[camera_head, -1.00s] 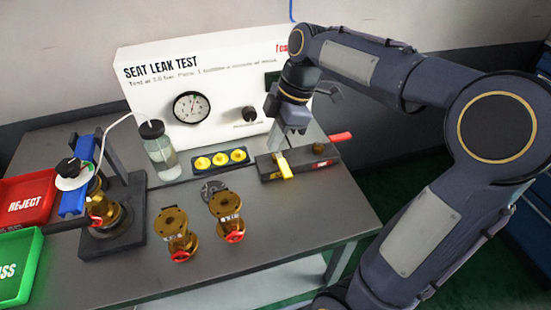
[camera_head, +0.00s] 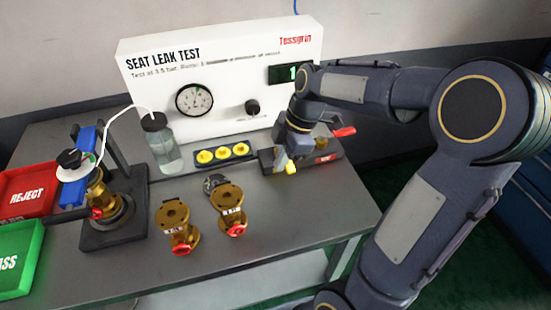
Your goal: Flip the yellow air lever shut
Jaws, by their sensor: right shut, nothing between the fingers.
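My right gripper (camera_head: 280,159) is shut and empty, low over the left part of the block, right beside the lever. I cannot tell whether the fingers touch it. My left gripper is not in view.
A tray of yellow caps (camera_head: 221,155) lies just left of the block. Brass valves (camera_head: 229,212) stand in front. The white test panel (camera_head: 222,85) rises behind. The bench's front right is clear.

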